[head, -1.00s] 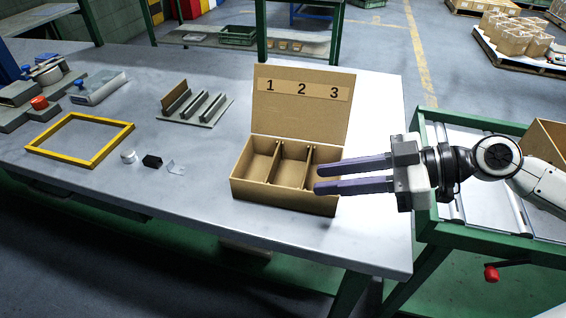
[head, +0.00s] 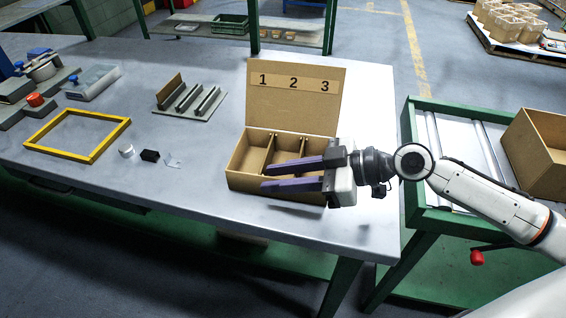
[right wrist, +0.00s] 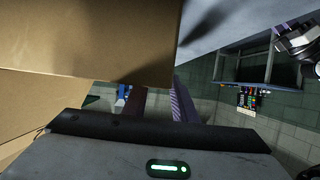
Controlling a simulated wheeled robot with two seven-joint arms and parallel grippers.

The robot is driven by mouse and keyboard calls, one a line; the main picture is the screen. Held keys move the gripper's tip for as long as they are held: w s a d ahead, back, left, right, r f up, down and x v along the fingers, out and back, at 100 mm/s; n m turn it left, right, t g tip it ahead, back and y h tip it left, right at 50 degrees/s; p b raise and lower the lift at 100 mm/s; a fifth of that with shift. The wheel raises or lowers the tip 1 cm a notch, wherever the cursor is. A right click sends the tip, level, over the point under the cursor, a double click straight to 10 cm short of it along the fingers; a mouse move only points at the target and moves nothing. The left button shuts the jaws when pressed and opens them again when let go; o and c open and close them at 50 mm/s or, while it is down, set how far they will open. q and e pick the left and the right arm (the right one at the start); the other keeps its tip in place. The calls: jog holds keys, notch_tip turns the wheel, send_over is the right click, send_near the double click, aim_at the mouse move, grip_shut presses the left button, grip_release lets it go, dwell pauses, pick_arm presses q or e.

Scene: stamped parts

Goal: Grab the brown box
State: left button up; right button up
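The open brown cardboard box (head: 283,185) stands on the grey table. Its raised lid (head: 294,110) is marked 1, 2, 3, and dividers form three compartments. My right gripper (head: 264,177) reaches in from the right with its two dark fingers apart. In the head view the upper finger lies over the compartments and the lower one crosses the front wall. In the right wrist view the brown cardboard (right wrist: 90,45) is close and hides part of one finger. I cannot tell whether the fingers touch the box. My left gripper is out of view.
A second brown box (head: 540,150) sits on the green-framed roller conveyor (head: 432,150) at right. A yellow frame (head: 108,146), a slotted grey rack (head: 192,100), a small black block (head: 150,156) and a white cylinder (head: 126,151) lie left on the table. The front table area is clear.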

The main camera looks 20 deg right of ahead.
jog(key=shift+c, duration=0.4)
grip_shut()
